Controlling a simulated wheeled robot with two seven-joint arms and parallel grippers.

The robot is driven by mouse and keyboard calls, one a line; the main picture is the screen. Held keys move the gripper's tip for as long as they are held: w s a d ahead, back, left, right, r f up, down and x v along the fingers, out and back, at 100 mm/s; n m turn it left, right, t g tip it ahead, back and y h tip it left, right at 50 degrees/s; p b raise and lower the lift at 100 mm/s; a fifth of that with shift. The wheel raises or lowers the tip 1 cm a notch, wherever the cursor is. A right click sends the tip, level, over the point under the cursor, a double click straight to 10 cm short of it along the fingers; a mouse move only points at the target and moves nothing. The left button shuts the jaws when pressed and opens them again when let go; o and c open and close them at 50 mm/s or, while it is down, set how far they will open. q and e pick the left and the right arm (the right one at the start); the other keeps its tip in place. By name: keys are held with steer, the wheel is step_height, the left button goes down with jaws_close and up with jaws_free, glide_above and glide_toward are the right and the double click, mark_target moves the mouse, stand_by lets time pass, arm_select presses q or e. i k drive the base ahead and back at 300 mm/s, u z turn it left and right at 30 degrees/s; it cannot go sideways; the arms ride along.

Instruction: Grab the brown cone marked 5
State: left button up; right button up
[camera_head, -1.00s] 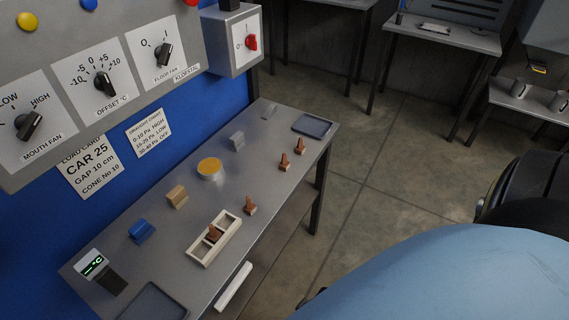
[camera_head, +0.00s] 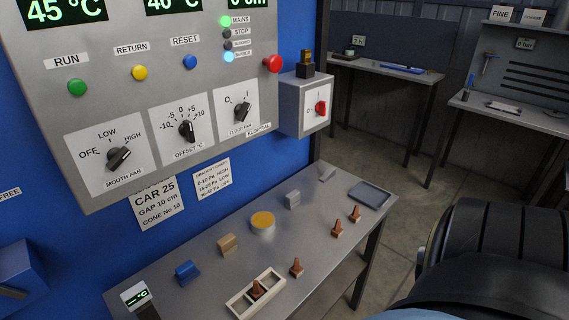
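Several small brown cones stand on the grey metal table (camera_head: 215,288). One cone (camera_head: 257,290) stands in a pale divided holder (camera_head: 270,293) near the front edge. A second cone (camera_head: 296,268) stands just right of the holder. Two more cones, one nearer (camera_head: 337,229) and one farther (camera_head: 355,213), stand close together toward the right end. Any numbers on the cones are too small to read, so I cannot tell which is marked 5. Neither of my grippers is in view.
A control panel (camera_head: 150,90) overhangs the table's back. Bare floor lies right of the table.

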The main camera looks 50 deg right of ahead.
mark_target(296, 270)
steer(key=u, duration=0.5)
steer(key=k, duration=1.1)
steer(key=z, duration=1.65)
steer(key=i, duration=0.5)
